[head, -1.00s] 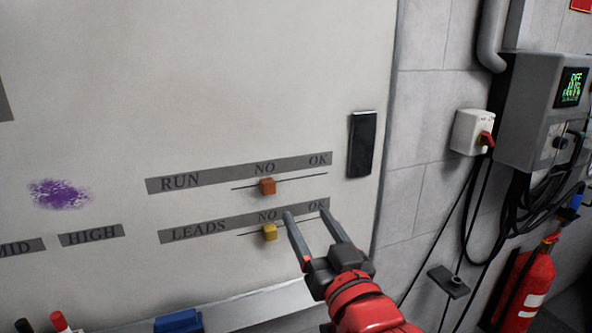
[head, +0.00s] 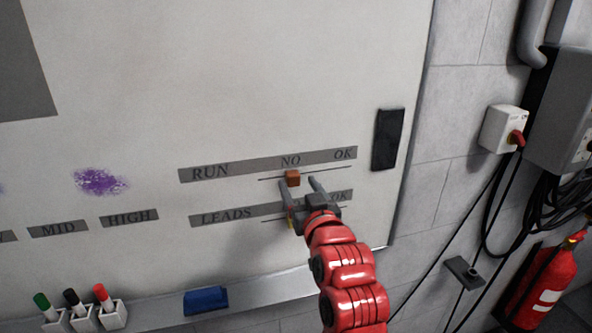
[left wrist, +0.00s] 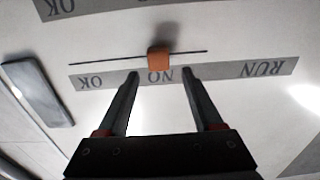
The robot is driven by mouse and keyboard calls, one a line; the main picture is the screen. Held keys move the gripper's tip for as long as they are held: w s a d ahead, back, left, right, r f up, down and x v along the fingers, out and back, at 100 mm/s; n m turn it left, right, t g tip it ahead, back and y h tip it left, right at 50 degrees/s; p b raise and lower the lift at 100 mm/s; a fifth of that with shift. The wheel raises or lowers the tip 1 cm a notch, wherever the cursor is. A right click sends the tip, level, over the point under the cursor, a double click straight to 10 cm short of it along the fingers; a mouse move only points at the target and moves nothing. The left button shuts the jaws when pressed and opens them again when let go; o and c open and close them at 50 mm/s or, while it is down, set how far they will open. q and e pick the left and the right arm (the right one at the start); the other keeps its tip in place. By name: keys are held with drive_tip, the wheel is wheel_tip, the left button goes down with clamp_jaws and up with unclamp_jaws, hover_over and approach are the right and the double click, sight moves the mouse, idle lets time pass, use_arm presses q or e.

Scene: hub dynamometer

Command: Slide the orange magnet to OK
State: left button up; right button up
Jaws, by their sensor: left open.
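The orange magnet (head: 293,178) sits on the thin line under the RUN label strip (head: 210,172), below NO. In the left wrist view the orange magnet (left wrist: 159,60) is ahead of the fingertips, roughly midway between them, on its slide line. My left gripper (head: 299,182) is open and empty, its two fingers pointing at the board near the magnet; it also shows in the left wrist view (left wrist: 160,74). The OK mark (head: 343,154) is to the right along the same line. The yellow magnet on the LEADS row is mostly hidden behind my left gripper. My right gripper is out of view.
The LEADS strip (head: 228,215) lies just below. A black bar (head: 388,139) is fixed at the board's right edge. The tray below holds a blue eraser (head: 206,300) and several markers (head: 102,294). A fire extinguisher (head: 543,285) stands at right. The board above RUN is clear.

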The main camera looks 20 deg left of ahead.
sight(293, 179)
use_arm(q)
drive_tip(key=shift+p+x, duration=0.4)
drive_tip(key=shift+x, duration=1.1)
clamp_jaws()
